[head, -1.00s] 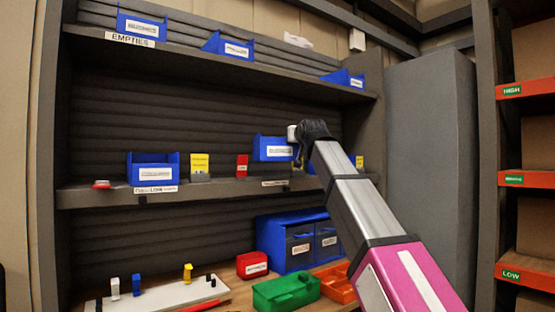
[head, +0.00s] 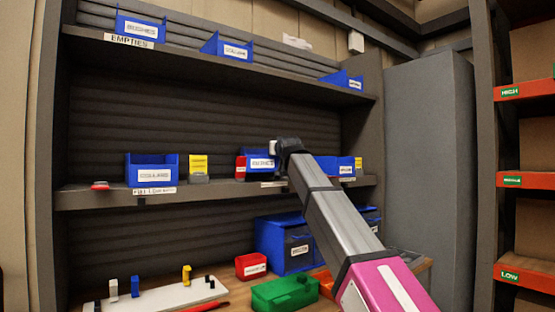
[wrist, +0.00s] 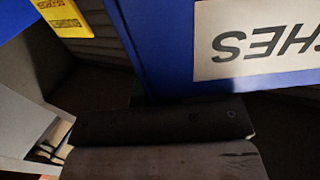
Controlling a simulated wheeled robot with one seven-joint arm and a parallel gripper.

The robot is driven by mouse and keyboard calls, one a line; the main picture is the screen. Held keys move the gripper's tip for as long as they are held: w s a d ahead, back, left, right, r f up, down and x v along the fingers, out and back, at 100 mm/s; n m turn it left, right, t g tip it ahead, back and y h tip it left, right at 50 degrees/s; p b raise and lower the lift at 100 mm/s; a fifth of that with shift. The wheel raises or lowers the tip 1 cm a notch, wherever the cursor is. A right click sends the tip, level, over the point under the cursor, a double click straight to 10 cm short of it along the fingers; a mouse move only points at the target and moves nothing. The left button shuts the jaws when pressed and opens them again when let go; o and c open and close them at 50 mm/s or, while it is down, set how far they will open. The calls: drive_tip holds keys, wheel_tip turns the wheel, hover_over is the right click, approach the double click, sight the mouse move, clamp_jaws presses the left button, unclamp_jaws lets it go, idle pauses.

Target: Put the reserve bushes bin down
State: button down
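The blue reserve bushes bin (head: 249,169) is at the middle shelf, its white label facing out and its base close to the shelf top; I cannot tell if it touches. My gripper (head: 276,148) is at the bin's upper right edge and appears shut on it. In the wrist view the bin's blue wall (wrist: 165,45) and part of its upside-down label fill the upper right, right against the dark gripper parts (wrist: 165,120). The fingertips' grip is hidden.
A red card (head: 240,167) stands close at the bin's left, with a yellow card (head: 198,164) and another blue bin (head: 134,174) further left. A blue bin (head: 328,165) stands to the right behind my arm. Shelf between the yellow and red cards is clear.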

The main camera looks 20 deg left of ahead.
sight(278, 157)
wheel_tip(278, 157, down, 2)
drive_tip(key=shift+s+f, duration=0.1)
drive_tip(key=shift+f, duration=0.1)
drive_tip(key=shift+w+a+f, duration=0.15)
drive_tip(key=shift+w+f, duration=0.05)
drive_tip(key=shift+f, duration=0.15)
drive_tip(key=c, duration=1.3)
unclamp_jaws()
drive_tip(key=shift+f, duration=0.15)
drive_tip(key=v, duration=1.2)
